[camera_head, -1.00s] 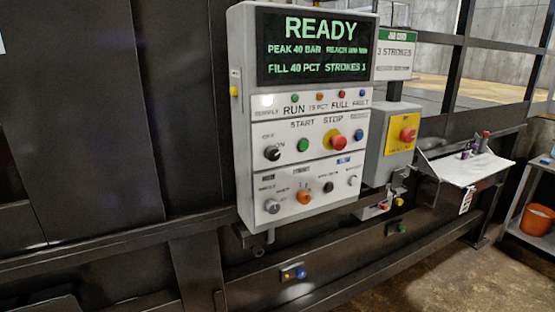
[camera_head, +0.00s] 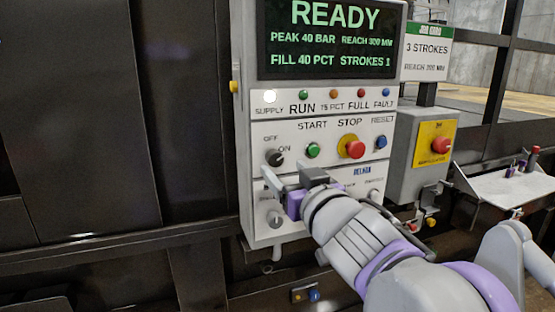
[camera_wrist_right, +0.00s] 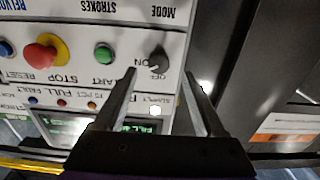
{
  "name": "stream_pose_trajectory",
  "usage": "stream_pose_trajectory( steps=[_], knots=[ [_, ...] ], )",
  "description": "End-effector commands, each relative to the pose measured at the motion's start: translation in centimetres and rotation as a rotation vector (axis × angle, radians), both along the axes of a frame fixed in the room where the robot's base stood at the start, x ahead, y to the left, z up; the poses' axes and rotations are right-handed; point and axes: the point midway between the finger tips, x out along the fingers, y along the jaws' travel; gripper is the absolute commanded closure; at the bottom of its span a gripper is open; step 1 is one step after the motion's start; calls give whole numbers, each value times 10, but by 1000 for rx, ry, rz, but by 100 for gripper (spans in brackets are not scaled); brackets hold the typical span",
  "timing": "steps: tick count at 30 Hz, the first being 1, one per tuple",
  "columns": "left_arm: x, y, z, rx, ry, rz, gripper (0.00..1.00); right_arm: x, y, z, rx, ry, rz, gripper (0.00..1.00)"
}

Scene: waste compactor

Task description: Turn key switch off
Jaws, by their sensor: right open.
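The key switch (camera_head: 275,157) is a dark round knob with a light marker, between OFF and ON labels at the left of the control panel (camera_head: 250,215). Its marker points toward ON in the head view. My right gripper (camera_head: 291,180) is just below the switch in that view, open and empty. In the right wrist view the panel is upside down. There the switch (camera_wrist_right: 158,58) shows between and slightly beyond the tips of the open fingers (camera_wrist_right: 160,76), apart from them. My left gripper is out of view.
The green START button (camera_head: 313,150) and red STOP button (camera_head: 354,148) are right of the switch. A grey selector knob (camera_head: 274,219) is below. The screen (camera_head: 330,40) reads READY. A yellow-plated red button (camera_head: 440,145) is on a side box. Dark machine wall fills the left.

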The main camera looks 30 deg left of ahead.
Motion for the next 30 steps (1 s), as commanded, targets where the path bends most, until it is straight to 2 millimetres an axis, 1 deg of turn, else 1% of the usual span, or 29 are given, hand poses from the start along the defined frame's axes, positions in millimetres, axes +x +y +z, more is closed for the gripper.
stream_pose_trajectory(
  steps=[1, 3, 9, 14, 21, 22, 23, 24, 29, 30],
  knots=[
    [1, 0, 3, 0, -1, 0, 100, 7, 8, 1, 0, 0, 0, 28],
    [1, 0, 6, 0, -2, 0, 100, 15, 17, 1, 1, 1, 0, 28],
    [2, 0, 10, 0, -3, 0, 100, 31, 36, 0, 1, 1, 0, 28],
    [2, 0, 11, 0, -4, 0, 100, 36, 42, 0, 1, 1, -1, 28],
    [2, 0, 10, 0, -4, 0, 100, 36, 42, -1, 0, 1, -1, 28],
    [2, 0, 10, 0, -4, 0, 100, 36, 42, -1, 0, 1, -1, 30],
    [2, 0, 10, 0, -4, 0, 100, 36, 42, -1, 0, 1, -1, 35],
    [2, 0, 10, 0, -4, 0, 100, 36, 42, -1, 0, 1, -2, 42],
    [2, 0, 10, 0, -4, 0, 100, 36, 42, -1, 0, 1, -2, 71],
    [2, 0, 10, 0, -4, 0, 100, 36, 42, -1, 0, 1, -2, 78]
  ],
)
